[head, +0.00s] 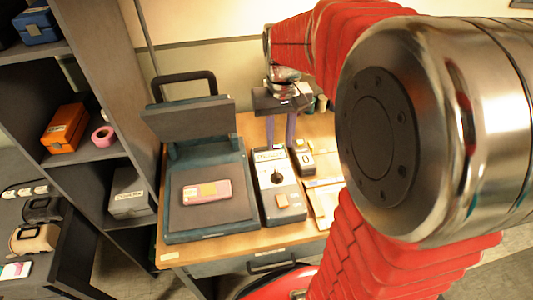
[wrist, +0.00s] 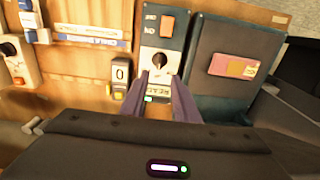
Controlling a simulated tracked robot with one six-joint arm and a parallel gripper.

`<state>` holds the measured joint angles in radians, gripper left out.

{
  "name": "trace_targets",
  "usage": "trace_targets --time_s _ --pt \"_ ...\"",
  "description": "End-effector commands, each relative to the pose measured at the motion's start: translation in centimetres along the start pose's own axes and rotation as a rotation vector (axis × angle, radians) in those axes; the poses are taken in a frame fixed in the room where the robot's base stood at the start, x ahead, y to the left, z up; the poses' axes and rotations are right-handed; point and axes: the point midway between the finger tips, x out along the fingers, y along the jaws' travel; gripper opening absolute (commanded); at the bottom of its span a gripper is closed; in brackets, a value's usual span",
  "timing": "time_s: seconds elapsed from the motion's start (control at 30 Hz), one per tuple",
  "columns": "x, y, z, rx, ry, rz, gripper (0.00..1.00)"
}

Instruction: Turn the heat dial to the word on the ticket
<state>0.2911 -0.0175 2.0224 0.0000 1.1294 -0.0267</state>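The control box (head: 279,188) stands right of the press, with a black dial (head: 276,178) in its middle and an orange switch (head: 283,200) at its near end. In the wrist view the dial (wrist: 160,61) lies just beyond my fingertips, its pointer too small to read. A white label (wrist: 158,90) with dark letters shows between my fingers. A pink piece with an orange patch (head: 207,190) lies on the press; I cannot tell whether it is the ticket. My gripper (head: 281,141) is open and empty, above the far end of the box, apart from the dial.
The press (head: 175,219) has its lid (head: 190,118) raised. A small counter box (head: 303,158) showing 0 stands close right of the control box. Dark shelves (head: 91,157) hold an orange box (head: 65,128) and pink tape roll (head: 103,136) at left.

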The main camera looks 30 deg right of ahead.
Motion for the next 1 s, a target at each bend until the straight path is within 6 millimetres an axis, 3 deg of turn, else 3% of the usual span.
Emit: trace_targets --time_s 0.47,1.0 --pt "0.8 0.0 0.3 -0.003 -0.009 0.000 0.28" --pt "8.2 0.0 0.4 -0.003 -0.011 0.000 0.28"
